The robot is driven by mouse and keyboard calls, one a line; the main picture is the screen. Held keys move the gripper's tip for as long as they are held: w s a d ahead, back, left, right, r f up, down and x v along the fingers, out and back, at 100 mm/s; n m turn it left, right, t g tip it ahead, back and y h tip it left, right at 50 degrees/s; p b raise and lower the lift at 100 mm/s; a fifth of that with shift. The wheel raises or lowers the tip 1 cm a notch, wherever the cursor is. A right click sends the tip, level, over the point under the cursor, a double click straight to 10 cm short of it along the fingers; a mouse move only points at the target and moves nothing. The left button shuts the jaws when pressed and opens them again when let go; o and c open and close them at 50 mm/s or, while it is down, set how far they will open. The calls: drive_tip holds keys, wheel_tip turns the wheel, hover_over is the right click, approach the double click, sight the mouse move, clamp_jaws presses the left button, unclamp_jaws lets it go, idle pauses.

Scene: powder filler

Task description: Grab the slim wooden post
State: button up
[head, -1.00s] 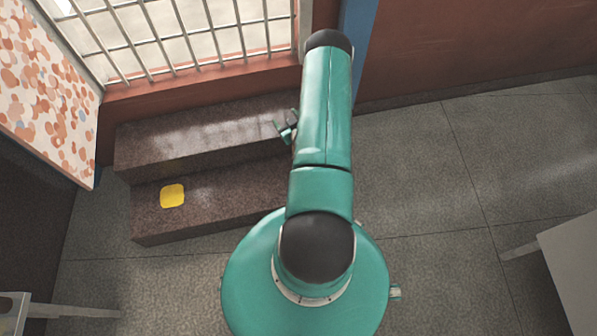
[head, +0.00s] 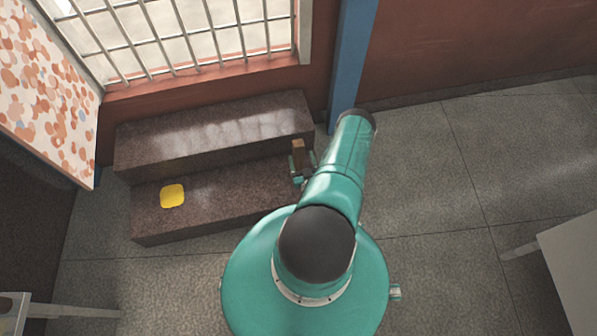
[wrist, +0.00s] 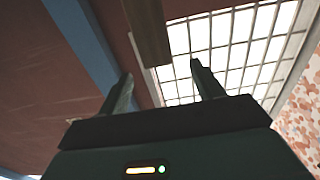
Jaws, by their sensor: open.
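The slim wooden post (head: 298,155) stands at the right end of the stone steps in the head view, and only a short brown piece of it shows. In the wrist view the post (wrist: 149,30) comes down from the top edge, and its lower end lies between the lines of my two fingers. My gripper (head: 305,170) is open beside the post in the head view, partly hidden by my arm. In the wrist view my gripper (wrist: 161,72) has its fingers spread with nothing clamped. I cannot tell whether the post is within the fingers or just beyond them.
Dark stone steps (head: 215,135) run below a barred window (head: 190,40). A yellow object (head: 172,196) lies on the lower step. A blue pillar (head: 350,70) stands right of the window. A spotted panel (head: 45,95) is at left.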

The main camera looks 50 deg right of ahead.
sight(300, 148)
drive_tip(key=x, duration=0.7)
drive_tip(key=shift+w+d+r, duration=0.1)
drive_tip(key=shift+d, duration=0.25)
clamp_jaws()
